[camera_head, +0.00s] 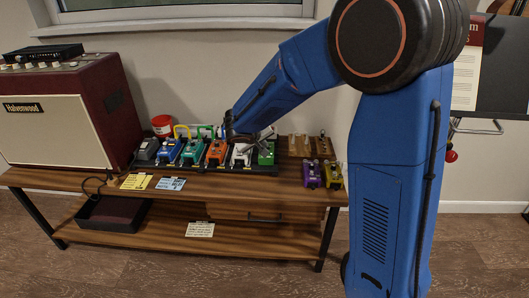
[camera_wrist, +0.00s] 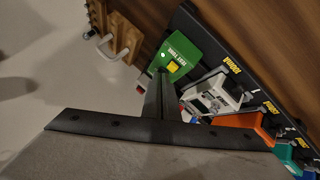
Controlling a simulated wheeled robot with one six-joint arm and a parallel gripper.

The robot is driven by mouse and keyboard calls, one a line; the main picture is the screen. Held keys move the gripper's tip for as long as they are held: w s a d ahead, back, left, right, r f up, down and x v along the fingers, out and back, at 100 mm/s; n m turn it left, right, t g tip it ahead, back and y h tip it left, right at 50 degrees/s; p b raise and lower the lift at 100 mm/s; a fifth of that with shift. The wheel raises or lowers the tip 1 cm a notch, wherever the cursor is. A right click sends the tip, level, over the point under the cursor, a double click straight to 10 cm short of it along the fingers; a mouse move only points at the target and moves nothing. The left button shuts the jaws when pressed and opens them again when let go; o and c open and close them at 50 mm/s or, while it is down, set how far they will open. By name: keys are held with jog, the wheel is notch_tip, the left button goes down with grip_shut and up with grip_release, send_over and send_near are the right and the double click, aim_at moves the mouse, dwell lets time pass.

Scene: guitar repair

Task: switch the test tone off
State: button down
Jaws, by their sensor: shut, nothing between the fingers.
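A green box (camera_wrist: 182,52) with white lettering, which seems to read "TEST TONE", sits at the end of the black pedalboard in the wrist view. In the head view the green box (camera_head: 267,155) is at the right end of the pedal row. My gripper (camera_wrist: 158,78) is shut and empty. In the wrist view its tips appear beside the lower edge of the green box, next to the white pedal (camera_wrist: 216,95). In the head view my gripper (camera_head: 262,134) is above the white and green units. Whether it touches either is unclear, and the switch state cannot be read.
An orange pedal (camera_head: 216,152) and several others stand left along the board. Purple (camera_head: 312,175) and yellow (camera_head: 333,176) pedals stand to the right on the bench. A red-and-cream amplifier (camera_head: 50,120) is far left. Paper cards (camera_head: 137,181) lie at the bench's front.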

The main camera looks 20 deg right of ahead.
jog(key=shift+f, duration=0.15)
dwell(0.4)
jog(key=shift+f, duration=0.3)
jog(key=shift+f, duration=0.2)
dwell(0.6)
jog(key=shift+r, duration=0.65)
notch_tip(320, 180, up, 6)
dwell(0.8)
